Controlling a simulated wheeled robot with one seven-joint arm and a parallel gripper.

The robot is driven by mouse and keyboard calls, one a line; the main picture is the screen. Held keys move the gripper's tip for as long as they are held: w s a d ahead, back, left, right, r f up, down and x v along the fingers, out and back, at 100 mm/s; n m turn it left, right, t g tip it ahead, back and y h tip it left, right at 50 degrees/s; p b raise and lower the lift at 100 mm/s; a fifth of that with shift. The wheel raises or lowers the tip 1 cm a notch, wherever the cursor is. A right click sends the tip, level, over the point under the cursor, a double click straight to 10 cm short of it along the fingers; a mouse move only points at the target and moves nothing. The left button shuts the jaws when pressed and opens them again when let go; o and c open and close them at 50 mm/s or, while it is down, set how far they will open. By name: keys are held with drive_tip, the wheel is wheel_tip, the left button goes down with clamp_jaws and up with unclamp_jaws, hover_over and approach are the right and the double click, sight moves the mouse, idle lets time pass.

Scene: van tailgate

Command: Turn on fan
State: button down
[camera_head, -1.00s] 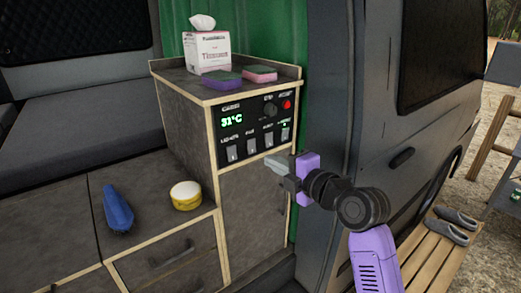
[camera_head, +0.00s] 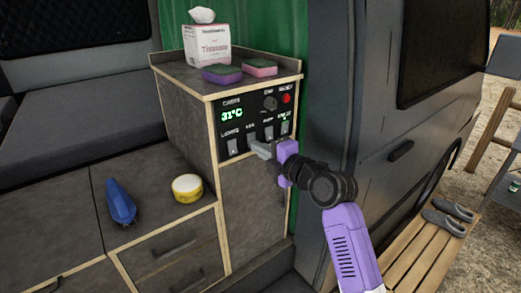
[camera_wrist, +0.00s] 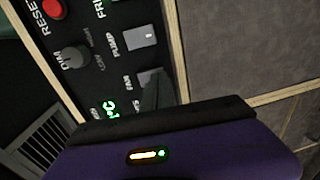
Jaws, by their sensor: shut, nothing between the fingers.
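The dark control panel (camera_head: 255,121) on the cabinet front has a green 31°C display, a knob, a red button and a row of rocker switches. The fan switch (camera_wrist: 148,76) is second from the left in the row in the head view, where my gripper partly hides it. My gripper (camera_head: 257,147) is shut and empty, its tips right at the fan switch. In the wrist view the grey fingertips (camera_wrist: 154,94) overlap the switch's lower part. I cannot tell whether they touch it. The pump switch (camera_wrist: 139,36) is beside it.
A tissue box (camera_head: 207,44) and two sponges (camera_head: 221,74) are on the cabinet top. A blue brush (camera_head: 120,202) and a yellow round tin (camera_head: 187,188) lie on the lower counter. The van's side (camera_head: 400,130) stands close to the right of my arm.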

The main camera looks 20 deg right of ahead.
drive_tip(key=b+v, duration=0.3)
drive_tip(key=v, duration=0.4)
drive_tip(key=shift+s, duration=0.35)
drive_tip(key=shift+d, duration=0.1)
idle(0.5)
